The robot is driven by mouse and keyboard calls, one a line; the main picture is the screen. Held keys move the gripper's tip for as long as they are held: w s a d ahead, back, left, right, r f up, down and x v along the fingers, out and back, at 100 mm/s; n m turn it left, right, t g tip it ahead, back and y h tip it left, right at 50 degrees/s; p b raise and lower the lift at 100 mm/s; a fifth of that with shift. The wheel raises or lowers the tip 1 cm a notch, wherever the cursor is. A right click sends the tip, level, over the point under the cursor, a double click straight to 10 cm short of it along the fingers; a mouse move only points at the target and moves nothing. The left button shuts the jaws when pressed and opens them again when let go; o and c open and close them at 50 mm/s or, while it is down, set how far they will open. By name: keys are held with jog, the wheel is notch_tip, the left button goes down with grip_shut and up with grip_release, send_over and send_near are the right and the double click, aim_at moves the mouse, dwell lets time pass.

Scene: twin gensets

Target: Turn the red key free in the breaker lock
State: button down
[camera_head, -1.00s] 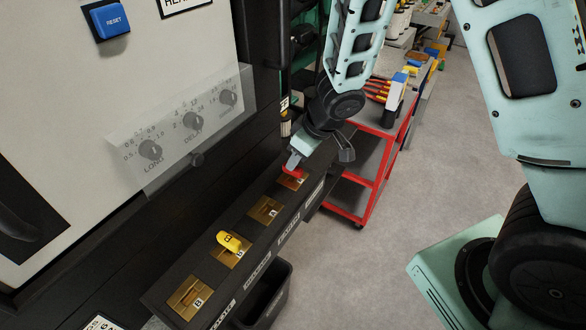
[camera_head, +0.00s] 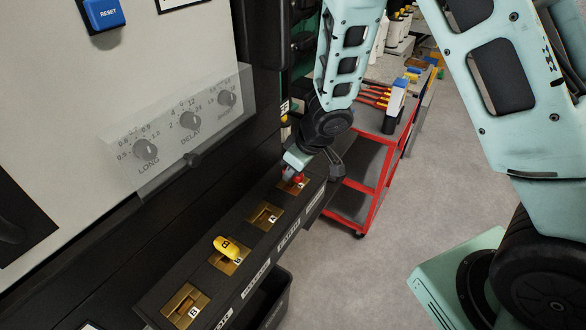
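The red key (camera_head: 298,175) sits in the farthest brass lock plate on the sloping black lock panel (camera_head: 238,287). My gripper (camera_head: 289,172) is down at the red key, and its dark fingertips partly cover it. Red shows on both sides of the fingertips. The gap between the fingers is too small and hidden to tell whether they are closed on the key. The key's exact angle in its lock is also unclear.
A yellow key (camera_head: 227,246) stands in a nearer brass plate; two other plates show no key. A white cabinet (camera_head: 60,100) with dials and a blue reset button (camera_head: 104,14) is at left. A red cart (camera_head: 374,186) stands behind the gripper. Grey floor is clear at right.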

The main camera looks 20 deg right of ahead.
jog(key=shift+r+n+p, duration=0.25)
jog(key=shift+n+p, duration=0.35)
jog(key=shift+p, duration=0.4)
jog(key=n+g+y+p, duration=0.1)
jog(key=n+p, duration=0.2)
jog(key=p, duration=0.1)
jog(key=n+g+p, duration=0.1)
jog(key=n+p, duration=0.2)
jog(key=p, duration=0.1)
jog(key=n+g+p, duration=0.1)
jog(key=n+p, duration=0.2)
jog(key=p, duration=0.2)
jog(key=shift+g+y, duration=0.4)
jog(key=shift+n+g+p, duration=0.3)
jog(key=shift+n+p, duration=0.3)
jog(key=shift+n, duration=0.3)
jog(key=shift+f+n+g+b, duration=0.25)
jog(key=shift+n+g+b, duration=0.1)
jog(key=shift+n, duration=0.55)
jog(key=n, duration=0.2)
jog(key=n+g+h, duration=0.1)
jog(key=n, duration=0.1)
jog(key=shift+n+g, duration=0.25)
jog(key=shift+n, duration=0.05)
